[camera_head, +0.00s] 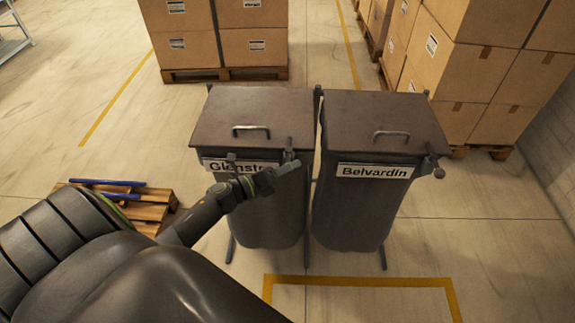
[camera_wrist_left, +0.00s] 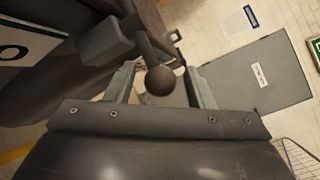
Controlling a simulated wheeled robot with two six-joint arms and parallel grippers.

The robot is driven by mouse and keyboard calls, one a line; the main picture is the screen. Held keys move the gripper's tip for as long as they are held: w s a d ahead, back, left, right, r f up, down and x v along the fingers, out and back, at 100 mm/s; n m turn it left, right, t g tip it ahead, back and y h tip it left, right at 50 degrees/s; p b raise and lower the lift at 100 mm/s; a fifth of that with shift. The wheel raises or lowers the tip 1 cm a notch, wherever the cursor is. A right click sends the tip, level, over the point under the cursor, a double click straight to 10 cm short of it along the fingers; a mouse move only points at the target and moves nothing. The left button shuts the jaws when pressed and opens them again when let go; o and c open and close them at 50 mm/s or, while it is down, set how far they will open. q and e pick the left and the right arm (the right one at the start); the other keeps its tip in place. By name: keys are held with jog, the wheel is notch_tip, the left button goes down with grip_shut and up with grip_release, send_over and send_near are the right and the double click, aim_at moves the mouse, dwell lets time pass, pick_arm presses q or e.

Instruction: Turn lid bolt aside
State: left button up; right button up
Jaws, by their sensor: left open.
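Two dark grey bins stand side by side with closed brown lids. The left bin (camera_head: 268,200) has a partly hidden label (camera_head: 222,165) starting "Glan"; the right bin (camera_head: 355,215) is labelled "Belvardin" (camera_head: 375,171). My left gripper (camera_head: 288,168) is at the front right corner of the left bin's lid (camera_head: 255,112). In the left wrist view, the lid bolt's round dark knob (camera_wrist_left: 160,80) sits between the two open fingers (camera_wrist_left: 160,86), apart from both as far as I can tell. The right bin's bolt (camera_head: 433,166) is at its own lid's right front corner. My right gripper is out of view.
Stacked cartons (camera_head: 225,45) on a pallet stand behind the bins, and more cartons (camera_head: 465,75) at the right. A wooden pallet (camera_head: 150,208) with blue bars lies left of the left bin. The floor in front, with a yellow line (camera_head: 360,281), is clear.

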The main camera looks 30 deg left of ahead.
pick_arm(q)
jog(key=shift+w+d, duration=0.1)
jog(key=shift+c, duration=0.4)
grip_shut()
jog(key=shift+d, duration=0.1)
